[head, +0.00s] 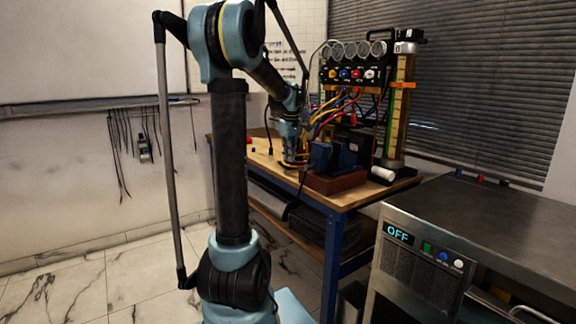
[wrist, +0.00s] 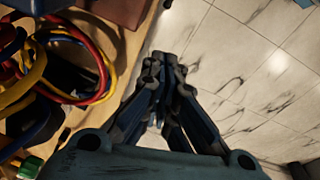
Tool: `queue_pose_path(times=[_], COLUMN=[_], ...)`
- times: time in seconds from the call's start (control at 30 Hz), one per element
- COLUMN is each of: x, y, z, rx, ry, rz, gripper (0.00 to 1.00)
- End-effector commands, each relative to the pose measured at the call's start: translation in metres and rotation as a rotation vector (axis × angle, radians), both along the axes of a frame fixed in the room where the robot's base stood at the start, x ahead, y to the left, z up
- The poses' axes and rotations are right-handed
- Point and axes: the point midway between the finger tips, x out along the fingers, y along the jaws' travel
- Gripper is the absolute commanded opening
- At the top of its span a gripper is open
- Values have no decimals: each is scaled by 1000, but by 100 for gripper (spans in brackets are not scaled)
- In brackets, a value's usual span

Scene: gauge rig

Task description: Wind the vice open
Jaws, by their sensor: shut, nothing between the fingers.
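The blue vice (head: 338,153) sits on a reddish-brown block (head: 335,182) near the front edge of the wooden bench. I cannot make out its winding handle in either view. My gripper (head: 290,162) points down just left of the vice in the head view, apart from it as far as I can tell. In the wrist view my gripper (wrist: 165,68) is shut and empty, its fingertips over the floor just past the bench edge. A corner of the reddish-brown block (wrist: 120,10) shows at the top there.
Red, yellow and blue hoses (head: 325,112) hang from the gauge panel (head: 352,62) behind the vice; looped hoses (wrist: 75,60) cover the left of the wrist view. A steel cabinet (head: 480,220) stands right. The tiled floor (wrist: 240,60) beside the bench is clear.

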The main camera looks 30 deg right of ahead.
Motion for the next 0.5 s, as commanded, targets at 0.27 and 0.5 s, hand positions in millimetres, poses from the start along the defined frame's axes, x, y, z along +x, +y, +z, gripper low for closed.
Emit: queue_pose_path(times=[0.27,0.5], x=[5,11], y=[-3,-5], z=[-46,-88], rx=[0,0], ry=[1,1], rz=[-3,-3], gripper=[0,0])
